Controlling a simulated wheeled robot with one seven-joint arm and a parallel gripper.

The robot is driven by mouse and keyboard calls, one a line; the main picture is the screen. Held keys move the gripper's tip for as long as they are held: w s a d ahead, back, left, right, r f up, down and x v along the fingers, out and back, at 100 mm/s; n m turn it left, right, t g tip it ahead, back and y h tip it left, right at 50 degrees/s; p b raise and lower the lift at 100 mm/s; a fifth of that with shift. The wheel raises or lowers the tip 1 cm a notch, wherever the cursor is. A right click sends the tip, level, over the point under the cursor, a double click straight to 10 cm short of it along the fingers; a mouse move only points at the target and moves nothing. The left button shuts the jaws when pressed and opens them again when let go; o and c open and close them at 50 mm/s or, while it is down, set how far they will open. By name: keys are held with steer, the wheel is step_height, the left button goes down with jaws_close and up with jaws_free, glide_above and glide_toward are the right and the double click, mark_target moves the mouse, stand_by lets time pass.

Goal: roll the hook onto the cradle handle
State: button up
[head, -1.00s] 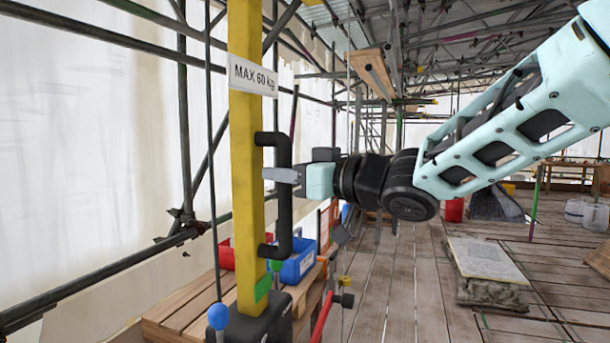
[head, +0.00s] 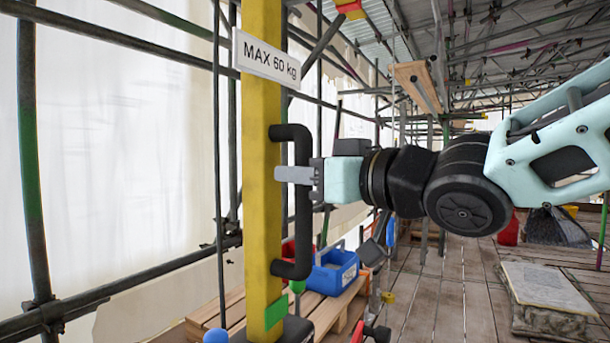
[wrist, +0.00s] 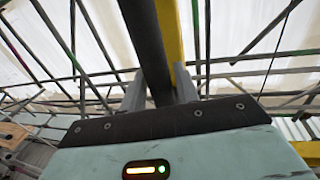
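A yellow post (head: 262,200) with a "MAX 60 kg" label (head: 266,60) stands left of centre in the head view. A black D-shaped handle (head: 302,225) is fixed to its side. My gripper (head: 295,174) is at the middle of the handle's upright bar, its pale fingers crossing it. In the wrist view the black bar (wrist: 146,40) runs between the two fingers (wrist: 160,92) and fills the gap, with the yellow post (wrist: 170,30) behind it. I cannot make out the hook or tell a separate cradle handle. The post's top is out of view.
A blue bin (head: 333,275) stands on a wooden pallet (head: 335,312) behind the post. A blue ball (head: 216,336) is at the post's foot. Scaffold tubes (head: 30,180) line the left.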

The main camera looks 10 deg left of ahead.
steer(key=shift+o, duration=0.6)
steer(key=shift+d, duration=0.1)
steer(key=p+v, duration=0.6)
steer(key=v, duration=1.1)
steer(key=shift+p, duration=0.3)
steer(key=shift+s, duration=0.15)
